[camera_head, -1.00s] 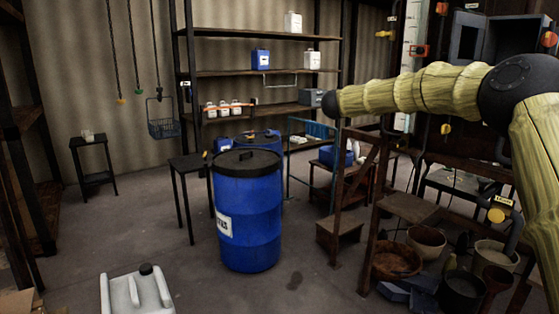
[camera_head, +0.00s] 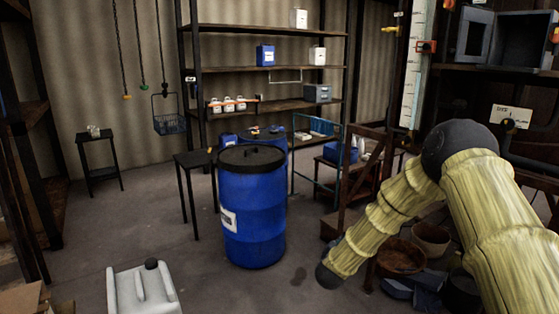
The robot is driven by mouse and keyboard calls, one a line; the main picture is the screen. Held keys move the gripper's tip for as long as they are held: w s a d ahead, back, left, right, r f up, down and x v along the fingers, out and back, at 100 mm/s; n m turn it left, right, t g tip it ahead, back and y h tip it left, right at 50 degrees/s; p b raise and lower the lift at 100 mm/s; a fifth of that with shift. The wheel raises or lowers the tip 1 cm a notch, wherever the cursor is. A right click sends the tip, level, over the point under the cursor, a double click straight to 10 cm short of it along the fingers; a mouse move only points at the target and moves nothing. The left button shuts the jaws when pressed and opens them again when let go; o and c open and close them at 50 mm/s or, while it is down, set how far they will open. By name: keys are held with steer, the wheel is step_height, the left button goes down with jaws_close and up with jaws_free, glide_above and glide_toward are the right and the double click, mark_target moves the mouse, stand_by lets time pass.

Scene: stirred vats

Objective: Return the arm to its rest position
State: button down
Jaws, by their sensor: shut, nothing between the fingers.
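My arm, wrapped in a pale yellow sleeve with black joints, comes in from the lower right of the head view. Its elbow joint is raised at right and the forearm slopes down to the left, ending in a dark rounded joint low in the picture, right of the blue drum (camera_head: 252,208). My gripper does not show; the fingers are out of sight. Nothing visible hangs from the arm's end.
A white jerrycan (camera_head: 143,290) stands at the lower left. A small black table (camera_head: 193,160) stands behind the drum. Wooden steps (camera_head: 360,180) and a brown basin (camera_head: 400,256) are behind and beside my forearm. Open floor (camera_head: 130,218) lies left of the drum.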

steer(key=s+a+f+n+g+y, duration=0.1)
steer(key=s+f+n+g+y, duration=0.15)
steer(key=s+f, duration=1.1)
steer(key=s+a+f+n+g+y, duration=0.1)
steer(key=s+f+n+g+y, duration=0.2)
steer(key=s+f, duration=1.05)
steer(key=s+d+n+g, duration=0.1)
steer(key=s+g, duration=0.3)
steer(key=s, duration=1.4)
steer(key=s+d+f+n+g, duration=0.1)
steer(key=s+g, duration=0.3)
steer(key=s, duration=1.4)
steer(key=shift+d+f+n+g, duration=0.25)
steer(key=shift+d+n+g, duration=0.1)
steer(key=shift+d+n, duration=0.25)
steer(key=shift+w, duration=0.1)
